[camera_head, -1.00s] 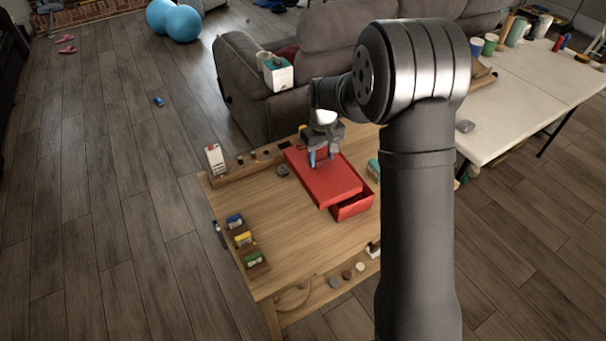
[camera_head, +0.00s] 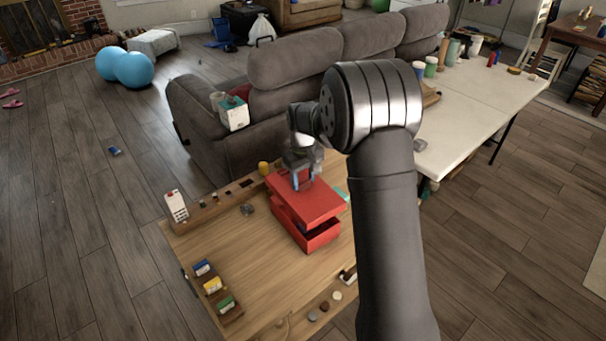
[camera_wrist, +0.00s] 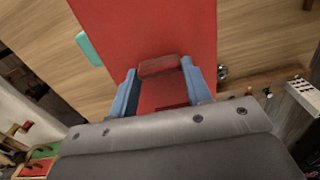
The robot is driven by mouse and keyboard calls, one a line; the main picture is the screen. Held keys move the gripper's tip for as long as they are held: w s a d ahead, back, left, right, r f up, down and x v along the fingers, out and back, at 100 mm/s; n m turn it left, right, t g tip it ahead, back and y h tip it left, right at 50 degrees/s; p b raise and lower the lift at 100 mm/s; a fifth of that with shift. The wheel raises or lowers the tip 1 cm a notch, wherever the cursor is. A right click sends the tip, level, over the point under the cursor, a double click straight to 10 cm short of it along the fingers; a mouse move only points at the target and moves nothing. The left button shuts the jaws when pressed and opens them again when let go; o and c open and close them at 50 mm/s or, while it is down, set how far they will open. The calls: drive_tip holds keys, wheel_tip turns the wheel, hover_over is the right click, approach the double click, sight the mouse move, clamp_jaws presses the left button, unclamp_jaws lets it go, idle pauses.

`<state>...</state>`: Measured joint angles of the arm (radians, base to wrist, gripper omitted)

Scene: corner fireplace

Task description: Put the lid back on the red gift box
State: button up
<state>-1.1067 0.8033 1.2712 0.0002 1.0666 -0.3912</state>
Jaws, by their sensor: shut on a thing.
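A dark gap shows between lid and box at the near right, and the lid covers most of the box's opening. My gripper (camera_head: 302,184), with blue fingers, is shut on the lid's raised red handle near its far end. In the wrist view the handle (camera_wrist: 160,67) sits between the fingers, and the flat red lid (camera_wrist: 150,25) stretches away. The box is hidden under the lid there.
A teal object (camera_head: 341,194) lies right beside the box. A wooden rail (camera_head: 222,204) with small items and a white card (camera_head: 176,206) runs along the far left edge. A rack of small coloured boxes (camera_head: 213,286) stands near left. The table's left middle is mostly clear.

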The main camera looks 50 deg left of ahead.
sight(303, 190)
drive_tip(key=shift+f, duration=2.45)
drive_tip(key=shift+f, duration=1.85)
drive_tip(key=o, duration=1.1)
drive_tip(key=shift+c, duration=0.2)
drive_tip(key=shift+r, duration=0.1)
wheel_tip(303, 190, up, 17)
drive_tip(key=shift+r, duration=0.15)
wheel_tip(303, 190, down, 17)
drive_tip(key=shift+f, duration=0.2)
